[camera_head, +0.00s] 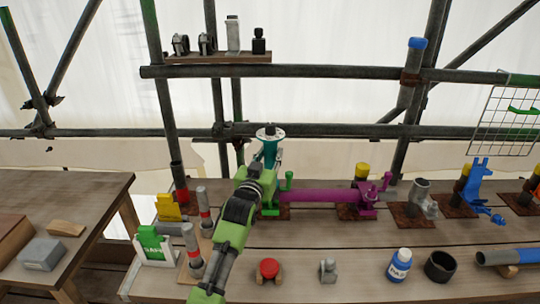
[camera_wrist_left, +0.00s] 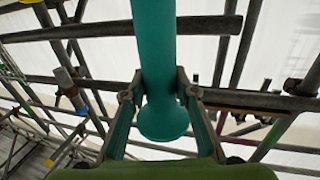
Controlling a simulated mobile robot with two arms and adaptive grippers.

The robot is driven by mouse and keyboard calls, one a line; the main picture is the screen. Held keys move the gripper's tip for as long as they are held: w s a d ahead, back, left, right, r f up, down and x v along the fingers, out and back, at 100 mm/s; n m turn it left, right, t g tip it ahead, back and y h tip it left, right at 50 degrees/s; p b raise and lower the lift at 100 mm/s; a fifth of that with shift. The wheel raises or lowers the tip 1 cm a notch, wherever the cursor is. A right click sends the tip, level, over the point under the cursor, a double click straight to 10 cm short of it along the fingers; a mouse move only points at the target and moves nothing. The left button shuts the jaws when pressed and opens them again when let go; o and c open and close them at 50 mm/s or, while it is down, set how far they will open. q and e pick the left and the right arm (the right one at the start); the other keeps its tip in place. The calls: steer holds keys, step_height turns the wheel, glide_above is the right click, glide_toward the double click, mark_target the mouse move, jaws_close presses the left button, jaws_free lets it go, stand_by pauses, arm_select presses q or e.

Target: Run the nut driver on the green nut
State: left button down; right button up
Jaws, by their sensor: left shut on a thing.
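My left gripper (camera_head: 269,160) is shut on the teal nut driver (camera_head: 270,149), which stands roughly upright above the bench with a pale round top. In the left wrist view, the teal shaft (camera_wrist_left: 155,50) passes between the two fingers (camera_wrist_left: 160,98) and ends in a rounded knob. Below and just right of the gripper, a green clamp part (camera_head: 289,179) stands at the left end of a purple tube (camera_head: 318,196). The green nut itself is too small or hidden behind my arm to tell apart. My right gripper is not in view.
A purple clamp (camera_head: 367,198) holds the tube's right end. A grey fitting (camera_head: 422,198) and blue clamp (camera_head: 475,186) stand farther right. Scaffold pipes (camera_head: 330,72) cross behind.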

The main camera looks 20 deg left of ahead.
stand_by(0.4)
arm_select(q)
steer(key=shift+s+f+b, duration=0.2)
steer(key=shift+f+b, duration=0.1)
steer(key=shift+f, duration=0.2)
stand_by(0.7)
steer(key=shift+r, duration=0.1)
